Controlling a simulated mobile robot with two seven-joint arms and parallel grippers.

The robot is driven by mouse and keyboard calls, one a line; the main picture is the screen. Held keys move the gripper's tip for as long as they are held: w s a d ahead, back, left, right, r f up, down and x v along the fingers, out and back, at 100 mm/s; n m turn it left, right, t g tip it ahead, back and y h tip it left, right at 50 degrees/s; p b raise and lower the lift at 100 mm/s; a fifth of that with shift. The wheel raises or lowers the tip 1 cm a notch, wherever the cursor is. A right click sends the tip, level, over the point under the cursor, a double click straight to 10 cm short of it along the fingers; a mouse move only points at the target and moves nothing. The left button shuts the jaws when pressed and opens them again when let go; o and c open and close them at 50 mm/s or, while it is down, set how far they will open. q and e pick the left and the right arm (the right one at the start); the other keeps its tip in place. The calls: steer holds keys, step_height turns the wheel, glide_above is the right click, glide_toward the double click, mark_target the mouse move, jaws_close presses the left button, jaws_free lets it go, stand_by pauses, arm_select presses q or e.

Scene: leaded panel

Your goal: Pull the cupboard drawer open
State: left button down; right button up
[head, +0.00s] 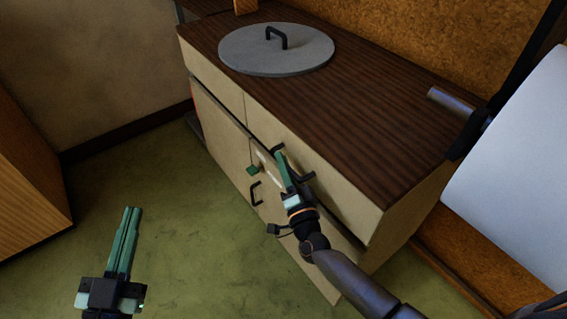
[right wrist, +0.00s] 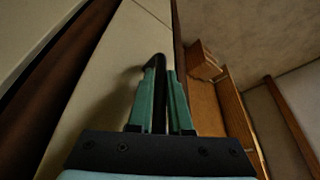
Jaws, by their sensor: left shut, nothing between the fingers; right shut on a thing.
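The cupboard (head: 334,102) has a dark wood top and a cream front. Its right-hand drawer front (head: 330,182) carries a black bar handle (head: 306,177). My right gripper (head: 281,161) reaches this handle and is shut on it. In the right wrist view the black handle (right wrist: 159,95) stands between the two green fingers, partly hidden by them. The drawer front looks about flush with the cupboard; I cannot make out a clear opening. My left gripper (head: 132,212) is shut and empty, above the floor at the lower left, apart from the cupboard.
A round grey lid (head: 275,52) with a black handle lies on the cupboard top. A lower black handle (head: 256,193) and a small green piece (head: 253,170) show on the front. A white roll (head: 515,165) hangs at the right. The green floor (head: 190,235) before the cupboard is clear.

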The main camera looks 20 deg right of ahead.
jaws_close()
stand_by(0.8)
arm_select(q)
steer(key=shift+a, duration=0.1)
